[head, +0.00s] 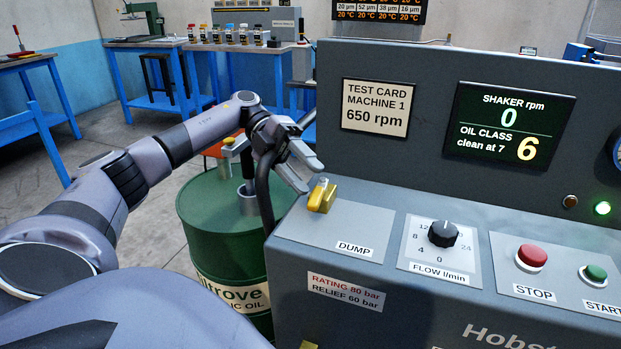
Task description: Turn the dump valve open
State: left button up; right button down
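The dump valve's yellow handle (320,198) stands at the left end of the machine's sloping grey panel, above and left of the DUMP label (355,249). My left gripper (312,176) is just above and left of the handle. Its two grey fingers are spread apart with nothing seen between them. The fingertips are close to the handle; whether they touch it I cannot tell. My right gripper is not in view.
The flow knob (442,234), red stop button (531,257) and green start button (595,273) lie right of the valve. The upright display panel (509,127) rises behind. A green oil drum (215,225) with a dark hose (265,195) stands left of the machine.

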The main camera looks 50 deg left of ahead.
pick_arm(q)
jog(key=shift+s+a+f, duration=0.1)
jog(key=shift+s+a, duration=0.05)
jog(key=shift+a, duration=0.55)
jog(key=shift+s+a+f, duration=0.1)
jog(key=shift+a, duration=0.6)
